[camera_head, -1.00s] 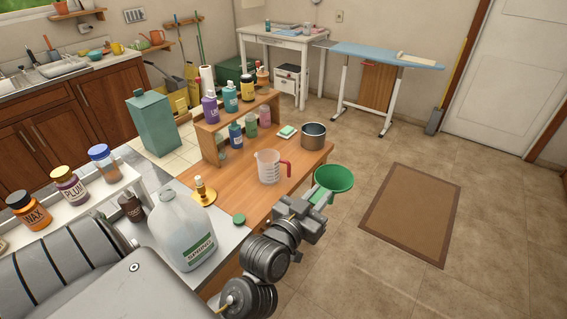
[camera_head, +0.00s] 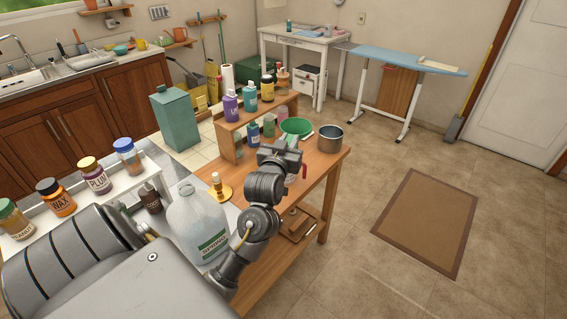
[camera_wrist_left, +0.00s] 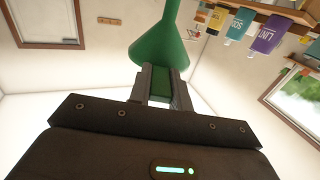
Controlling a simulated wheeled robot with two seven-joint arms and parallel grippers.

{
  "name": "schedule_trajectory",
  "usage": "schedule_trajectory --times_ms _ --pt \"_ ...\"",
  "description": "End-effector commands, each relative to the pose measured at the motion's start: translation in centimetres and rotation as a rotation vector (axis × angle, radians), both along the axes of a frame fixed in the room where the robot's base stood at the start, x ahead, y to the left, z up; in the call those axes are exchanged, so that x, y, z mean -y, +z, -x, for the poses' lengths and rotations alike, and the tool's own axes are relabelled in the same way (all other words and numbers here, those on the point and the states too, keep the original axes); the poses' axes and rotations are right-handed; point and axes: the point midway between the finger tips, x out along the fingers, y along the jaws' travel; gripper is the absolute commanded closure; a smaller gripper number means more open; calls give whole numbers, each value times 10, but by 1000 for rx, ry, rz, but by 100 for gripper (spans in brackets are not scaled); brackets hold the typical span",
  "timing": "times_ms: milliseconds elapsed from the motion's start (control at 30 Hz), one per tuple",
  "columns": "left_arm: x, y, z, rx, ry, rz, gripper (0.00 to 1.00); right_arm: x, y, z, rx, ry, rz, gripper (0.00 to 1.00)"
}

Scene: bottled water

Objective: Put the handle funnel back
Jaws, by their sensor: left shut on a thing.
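The green funnel (camera_head: 297,126) shows past my left gripper (camera_head: 283,152) in the head view, over the wooden table near its back shelf. In the left wrist view the funnel (camera_wrist_left: 160,42) fills the upper middle, and its handle (camera_wrist_left: 161,82) sits between the two fingers (camera_wrist_left: 161,90). My left gripper is shut on that handle. In the head view the gripper and arm hide part of the funnel and most of the measuring jug, whose red handle (camera_head: 304,171) shows. My right gripper is not in view.
A metal pot (camera_head: 330,138) stands right of the funnel. Bottles, including a purple one (camera_head: 231,106), stand on the wooden shelf (camera_head: 229,134) behind. A large clear jug (camera_head: 196,222) and a brass candlestick (camera_head: 220,188) stand left of my arm. The floor at right is open around a brown mat (camera_head: 425,220).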

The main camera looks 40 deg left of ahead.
Motion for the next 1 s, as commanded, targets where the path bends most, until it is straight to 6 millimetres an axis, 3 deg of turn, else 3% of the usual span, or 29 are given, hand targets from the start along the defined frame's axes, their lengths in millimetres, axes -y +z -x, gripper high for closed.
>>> schedule_trajectory --times_ms 300,500,667,900,1000 --pt "-65 -32 -49 -6 4 -4 100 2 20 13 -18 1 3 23" --pt "-88 -71 -68 -4 2 0 100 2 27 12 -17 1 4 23" --pt "-97 -87 -76 -2 2 1 100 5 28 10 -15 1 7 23" --pt "-100 -93 -79 -1 1 -1 100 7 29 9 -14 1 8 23" --pt "-101 -104 -80 -5 0 1 100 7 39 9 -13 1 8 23"
